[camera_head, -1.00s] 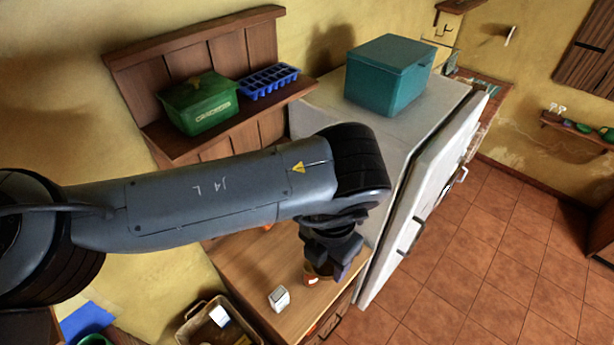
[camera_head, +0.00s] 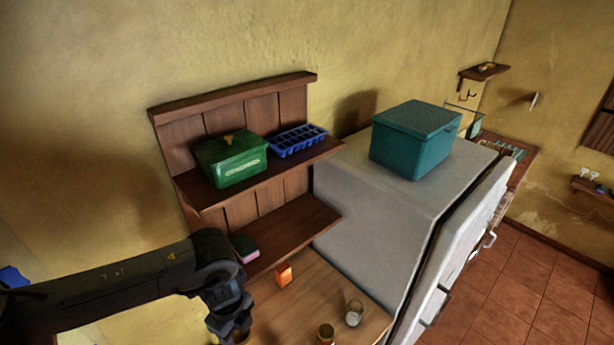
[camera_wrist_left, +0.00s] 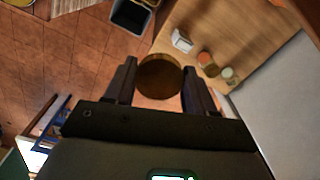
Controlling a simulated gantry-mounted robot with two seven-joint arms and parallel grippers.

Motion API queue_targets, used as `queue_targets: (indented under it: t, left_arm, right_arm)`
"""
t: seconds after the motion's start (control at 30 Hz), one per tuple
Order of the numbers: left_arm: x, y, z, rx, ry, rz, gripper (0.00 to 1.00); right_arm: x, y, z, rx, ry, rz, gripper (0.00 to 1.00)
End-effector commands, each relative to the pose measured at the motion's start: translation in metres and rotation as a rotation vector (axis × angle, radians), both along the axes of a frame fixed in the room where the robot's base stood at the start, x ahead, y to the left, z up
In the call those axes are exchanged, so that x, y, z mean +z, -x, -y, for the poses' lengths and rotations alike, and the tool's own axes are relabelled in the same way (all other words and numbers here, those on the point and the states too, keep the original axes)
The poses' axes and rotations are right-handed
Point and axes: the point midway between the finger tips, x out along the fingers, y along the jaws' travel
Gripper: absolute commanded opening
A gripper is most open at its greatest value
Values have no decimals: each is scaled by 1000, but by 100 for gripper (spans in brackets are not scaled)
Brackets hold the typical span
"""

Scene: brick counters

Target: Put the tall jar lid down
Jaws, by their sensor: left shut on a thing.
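My left gripper (camera_wrist_left: 160,92) is shut on a round brownish lid (camera_wrist_left: 160,77), held flat between its two fingers. In the head view the left gripper (camera_head: 230,328) is at the lower edge, over the left part of the wooden counter, and the lid is mostly cut off there. An orange-brown jar (camera_head: 326,334) stands on the counter to the right of the gripper; it also shows in the wrist view (camera_wrist_left: 205,58). I cannot tell whether its top is open. My right gripper is not in view.
A glass jar (camera_head: 354,314) stands right of the brown jar. A white box (camera_wrist_left: 181,41) is near the counter edge. A fridge (camera_head: 375,205) bounds the right. Bare counter (camera_head: 300,312) lies between.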

Motion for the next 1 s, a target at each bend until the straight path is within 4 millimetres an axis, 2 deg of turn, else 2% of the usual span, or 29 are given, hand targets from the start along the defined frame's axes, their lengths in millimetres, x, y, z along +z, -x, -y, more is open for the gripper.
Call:
queue_targets:
  t: [0.1,0.3,0.6,0.8,1.0]
  left_arm:
    - [-9,-4,-19,303,-1,-1,22]
    - [-18,-10,-40,802,-1,1,22]
    - [-20,-22,-49,1485,-1,0,22]
    - [-20,-26,-50,1820,-1,0,22]
    - [-20,-27,-51,2012,0,0,22]
  right_arm:
    - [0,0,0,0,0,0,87]
    - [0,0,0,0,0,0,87]
    - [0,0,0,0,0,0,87]
    - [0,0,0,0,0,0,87]
    - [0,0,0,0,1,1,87]
